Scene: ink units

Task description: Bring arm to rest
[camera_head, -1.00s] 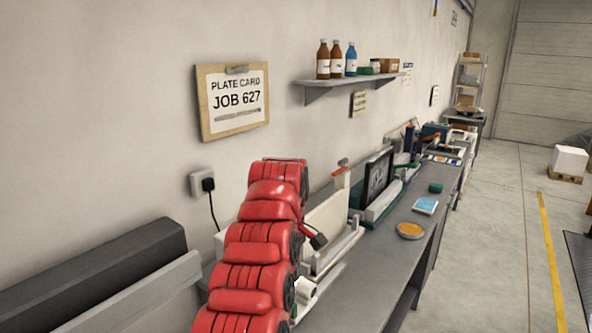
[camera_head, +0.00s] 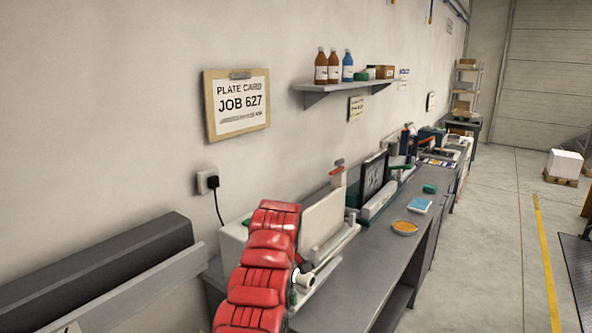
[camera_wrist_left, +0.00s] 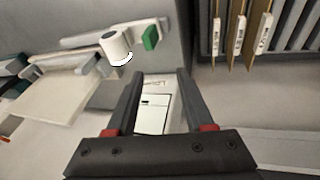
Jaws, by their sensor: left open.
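My red left arm (camera_head: 262,265) rises from the bottom of the head view, in front of the workbench. Its gripper does not show there. In the left wrist view my left gripper (camera_wrist_left: 159,74) is open, with its two dark fingers apart and nothing held between them. A white, card-like object (camera_wrist_left: 153,118) shows beyond the gap, apart from the fingers as far as I can tell. My right gripper is not in view.
Hanging folders (camera_wrist_left: 238,35) are at upper right.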

